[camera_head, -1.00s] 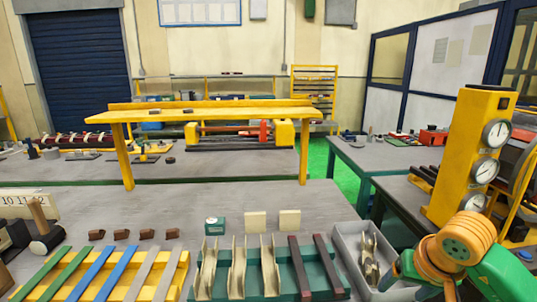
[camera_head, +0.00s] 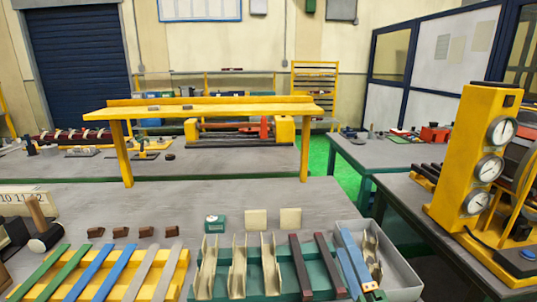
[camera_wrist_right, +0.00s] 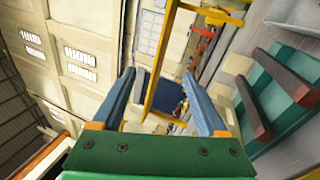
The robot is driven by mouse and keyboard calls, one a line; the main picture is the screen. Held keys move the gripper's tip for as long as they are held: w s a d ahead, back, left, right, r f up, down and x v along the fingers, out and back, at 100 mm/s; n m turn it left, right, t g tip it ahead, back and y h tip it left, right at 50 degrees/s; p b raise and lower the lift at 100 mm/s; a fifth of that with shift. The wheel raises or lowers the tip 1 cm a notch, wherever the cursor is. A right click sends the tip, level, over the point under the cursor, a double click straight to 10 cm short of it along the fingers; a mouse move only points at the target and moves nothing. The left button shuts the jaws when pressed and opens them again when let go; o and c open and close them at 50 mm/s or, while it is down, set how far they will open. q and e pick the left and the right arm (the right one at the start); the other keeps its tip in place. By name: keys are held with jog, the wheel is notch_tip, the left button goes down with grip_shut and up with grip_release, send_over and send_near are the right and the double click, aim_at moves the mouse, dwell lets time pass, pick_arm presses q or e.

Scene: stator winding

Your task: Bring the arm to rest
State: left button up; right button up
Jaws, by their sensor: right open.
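My left gripper and left arm are not in view.
Left of the gripper is a green rack (camera_head: 275,289) with pale curved pieces (camera_head: 239,266) and dark red bars (camera_head: 301,266). A yellow rack (camera_head: 170,284) holds coloured strips. A yellow gauge post (camera_head: 468,150) stands at the right.

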jog(key=s+d+f+m+g+h, duration=0.25)
jog(key=s+f+m+g, duration=0.2)
jog(key=f+m, duration=0.4)
jog(key=s+d+f+m+g+h, duration=0.2)
jog(key=s+d+f+m+g, duration=0.3)
jog(key=f, duration=0.7)
jog(key=s+a+f+m+g+y, duration=0.1)
jog(key=s+a+f+m+g, duration=0.25)
jog(key=s, duration=0.35)
jog(key=s+a+f+m+g+y, duration=0.1)
jog(key=s+a+f+m+g, duration=0.15)
jog(key=s+f+g, duration=0.3)
jog(key=s+d+f, duration=0.1)
jog(key=s+f, duration=0.2)
jog(key=f, duration=1.4)
jog(key=s+d+f+g, duration=0.1)
jog(key=s+d+f, duration=0.1)
jog(key=s+f, duration=0.7)
jog(key=s, duration=0.2)
jog(key=shift+s+d+f+g, duration=0.2)
jog(key=shift+s+f+g, duration=0.05)
jog(key=shift+s+g, duration=0.1)
